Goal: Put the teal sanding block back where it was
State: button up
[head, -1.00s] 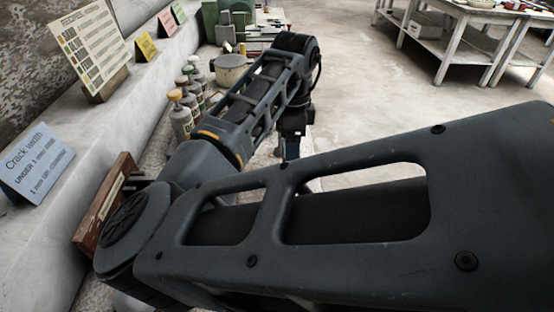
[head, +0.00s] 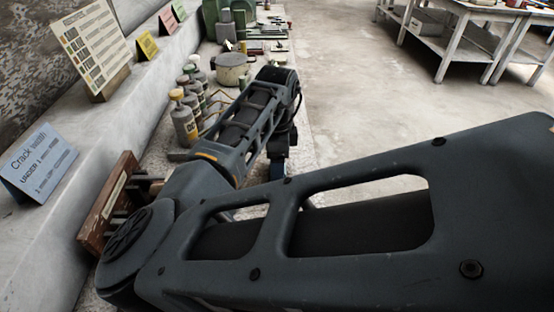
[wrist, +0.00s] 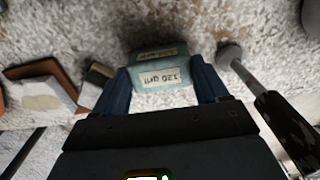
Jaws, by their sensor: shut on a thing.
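The teal sanding block (wrist: 160,66), with a pale "120 grit" label, shows in the wrist view between the two blue fingers of my gripper (wrist: 161,80). My gripper is shut on it. Pale, rough-textured surface shows around the block; I cannot tell whether the block touches it. In the head view my gripper (head: 278,166) is a small bluish part below the wrist, partly behind my arm, and the block cannot be seen there.
In the wrist view an orange-brown item (wrist: 28,74) and a small dark block (wrist: 98,74) lie left; a round-headed, dark-handled tool (wrist: 232,56) lies right. In the head view bottles (head: 185,118), a round pot (head: 232,70) and a brown wooden rack (head: 103,207) stand along the bench.

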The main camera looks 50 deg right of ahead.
jog(key=o, duration=1.1)
notch_tip(320, 180, up, 12)
jog(key=shift+r+b, duration=0.1)
jog(key=shift+b, duration=0.2)
